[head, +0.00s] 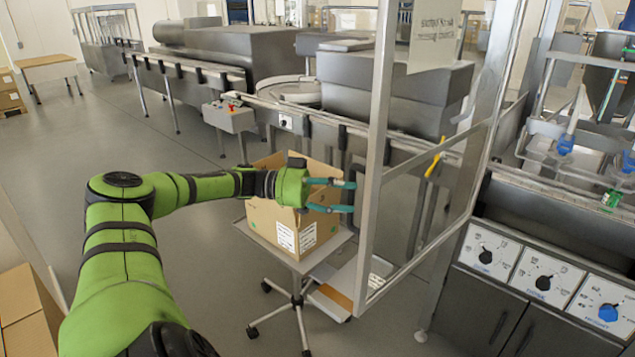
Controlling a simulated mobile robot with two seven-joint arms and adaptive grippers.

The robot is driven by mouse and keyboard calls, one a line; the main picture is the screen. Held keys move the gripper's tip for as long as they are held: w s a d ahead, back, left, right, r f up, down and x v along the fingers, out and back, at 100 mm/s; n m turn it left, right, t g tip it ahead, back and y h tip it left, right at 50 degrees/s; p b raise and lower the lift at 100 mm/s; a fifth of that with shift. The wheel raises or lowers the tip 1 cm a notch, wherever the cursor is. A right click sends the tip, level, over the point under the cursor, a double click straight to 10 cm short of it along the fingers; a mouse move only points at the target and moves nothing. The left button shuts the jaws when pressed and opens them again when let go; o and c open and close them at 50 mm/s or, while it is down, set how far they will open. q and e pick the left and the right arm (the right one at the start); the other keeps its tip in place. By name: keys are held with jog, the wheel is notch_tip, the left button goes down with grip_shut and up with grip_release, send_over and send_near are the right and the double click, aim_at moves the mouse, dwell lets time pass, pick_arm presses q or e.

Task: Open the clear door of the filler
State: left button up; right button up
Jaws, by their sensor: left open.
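The clear door (376,150) is a tall metal-framed panel right of the picture's middle, with a sheet of paper (436,35) near its top. Its left post stands nearer me than its right post, so the panel sits at an angle out from the filler (600,130) on the right. My left gripper (350,197) is open and empty, with its teal fingers pointing right. Its fingertips are just left of the door's left post; I cannot tell whether they touch it. My right gripper is out of view.
A cardboard box (290,220) on a wheeled stand (298,295) is behind and below my left gripper. A conveyor (330,130) runs behind the door. Control panels with knobs (543,275) are at the lower right. Grey floor at the left is open.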

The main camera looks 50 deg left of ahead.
pick_arm(q)
jog(key=v, duration=1)
jog(key=shift+s+a, duration=0.2)
jog(key=shift+s, duration=0.05)
